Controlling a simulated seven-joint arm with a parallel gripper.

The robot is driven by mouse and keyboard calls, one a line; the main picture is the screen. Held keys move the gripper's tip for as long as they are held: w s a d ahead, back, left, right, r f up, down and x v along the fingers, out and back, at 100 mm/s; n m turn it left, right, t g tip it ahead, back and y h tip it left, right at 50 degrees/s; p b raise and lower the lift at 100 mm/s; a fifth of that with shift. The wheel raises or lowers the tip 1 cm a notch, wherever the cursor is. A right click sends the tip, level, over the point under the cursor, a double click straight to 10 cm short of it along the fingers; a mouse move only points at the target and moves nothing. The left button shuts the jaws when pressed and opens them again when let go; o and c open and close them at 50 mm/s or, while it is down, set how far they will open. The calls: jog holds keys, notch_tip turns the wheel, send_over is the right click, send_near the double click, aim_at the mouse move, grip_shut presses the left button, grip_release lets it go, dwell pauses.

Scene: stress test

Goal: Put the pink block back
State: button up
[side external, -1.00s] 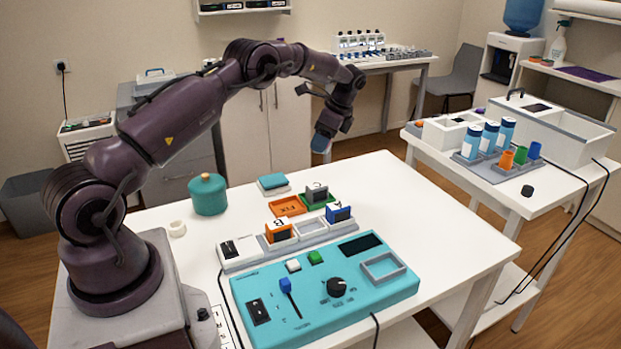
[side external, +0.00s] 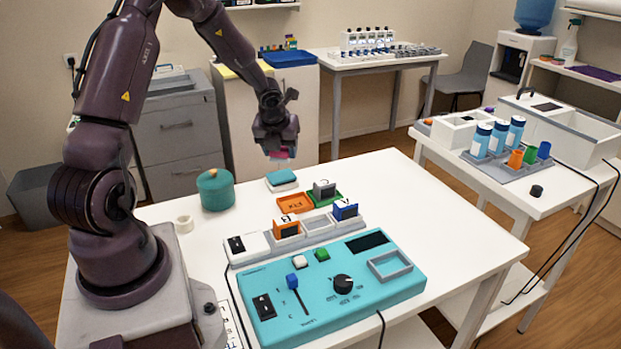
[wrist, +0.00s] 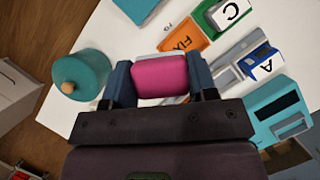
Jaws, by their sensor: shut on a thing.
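The pink block (wrist: 160,75) is between the two blue fingers of my gripper (wrist: 160,88) in the wrist view. In the side external view my gripper (side external: 279,150) points down with the pink block (side external: 279,155) at its tips, above the table's back edge. Below it lies a teal-topped white pad (side external: 281,179). The table rack holds an orange block (side external: 287,228) marked B and a blue block (side external: 345,210) marked A, with an empty-looking slot (side external: 318,223) between. An orange tray (side external: 294,204) marked FIX and a grey block (side external: 324,189) marked C in a green tray stand behind the rack.
A teal lidded pot (side external: 215,190) and a small white ring (side external: 184,223) stand at the table's left. A turquoise control panel (side external: 330,280) with a knob and lever fills the front. A side table (side external: 545,195) holds bottles and cups. The table's right back is clear.

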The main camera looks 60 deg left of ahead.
jog(key=shift+w+f+m+h, duration=0.1)
jog(key=shift+w+m+h, duration=0.2)
jog(key=shift+w+m, duration=0.45)
send_near(312, 175)
jog(key=shift+w+a+f+m, duration=0.15)
jog(key=shift+w+a+f, duration=0.2)
jog(key=shift+f, duration=0.25)
jog(key=shift+w+a+f+m, duration=0.1)
jog(key=shift+w+a+f, duration=0.25)
jog(key=shift+f, duration=0.25)
jog(key=shift+w+a+f, duration=0.1)
jog(key=shift+a+f, duration=0.1)
jog(key=shift+f, duration=1.55)
jog(key=shift+f, duration=0.1)
jog(key=o, duration=0.8)
